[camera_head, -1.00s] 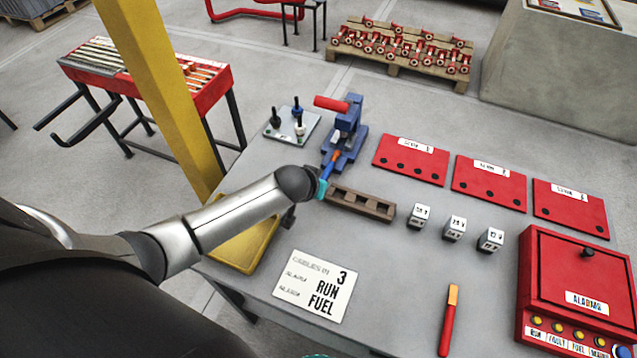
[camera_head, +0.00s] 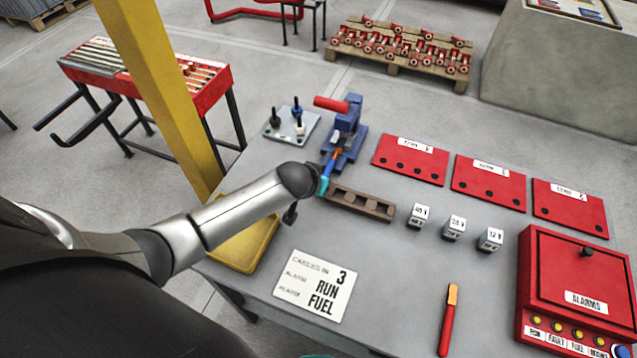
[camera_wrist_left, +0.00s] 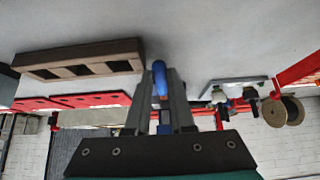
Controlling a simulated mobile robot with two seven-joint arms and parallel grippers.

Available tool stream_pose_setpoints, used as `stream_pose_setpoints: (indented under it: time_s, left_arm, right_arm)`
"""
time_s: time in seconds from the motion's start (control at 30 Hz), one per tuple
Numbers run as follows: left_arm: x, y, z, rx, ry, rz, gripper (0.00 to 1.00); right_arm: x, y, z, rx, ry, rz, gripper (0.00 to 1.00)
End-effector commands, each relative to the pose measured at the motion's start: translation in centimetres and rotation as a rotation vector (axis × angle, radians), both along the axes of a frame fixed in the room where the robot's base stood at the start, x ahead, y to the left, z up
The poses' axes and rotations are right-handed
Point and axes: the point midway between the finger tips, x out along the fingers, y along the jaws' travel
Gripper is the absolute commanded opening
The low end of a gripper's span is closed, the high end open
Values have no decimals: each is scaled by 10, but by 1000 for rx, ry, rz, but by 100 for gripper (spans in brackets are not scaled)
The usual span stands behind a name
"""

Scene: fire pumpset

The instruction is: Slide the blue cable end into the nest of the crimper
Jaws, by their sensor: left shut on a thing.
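The blue crimper (camera_head: 347,122) with its red handle stands upright at the back left of the grey table. My left gripper (camera_head: 325,180) is just in front of it, shut on the blue cable end (camera_head: 329,167). The cable's orange tip (camera_head: 336,154) points at the crimper's lower front. I cannot tell whether the tip is inside the nest or only in front of it. In the left wrist view the blue cable end (camera_wrist_left: 160,77) sits between the grey fingers (camera_wrist_left: 161,105). The crimper is mostly hidden there. My right gripper is out of view.
A brown slotted block (camera_head: 361,203) lies close to the right of my left gripper. A grey plate with pegs (camera_head: 291,126) is left of the crimper. Red plates (camera_head: 411,160), small label cubes (camera_head: 453,228) and a red alarm box (camera_head: 573,285) are on the right.

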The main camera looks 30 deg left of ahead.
Motion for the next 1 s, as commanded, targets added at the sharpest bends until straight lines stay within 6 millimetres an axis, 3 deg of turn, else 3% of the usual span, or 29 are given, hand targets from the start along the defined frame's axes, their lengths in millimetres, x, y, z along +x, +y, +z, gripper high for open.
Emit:
stream_pose_setpoints:
  time_s: [1.0]
  left_arm:
    - [31, 2, 0, -1, -1, 1, 0]
  right_arm:
    - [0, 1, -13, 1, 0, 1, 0]
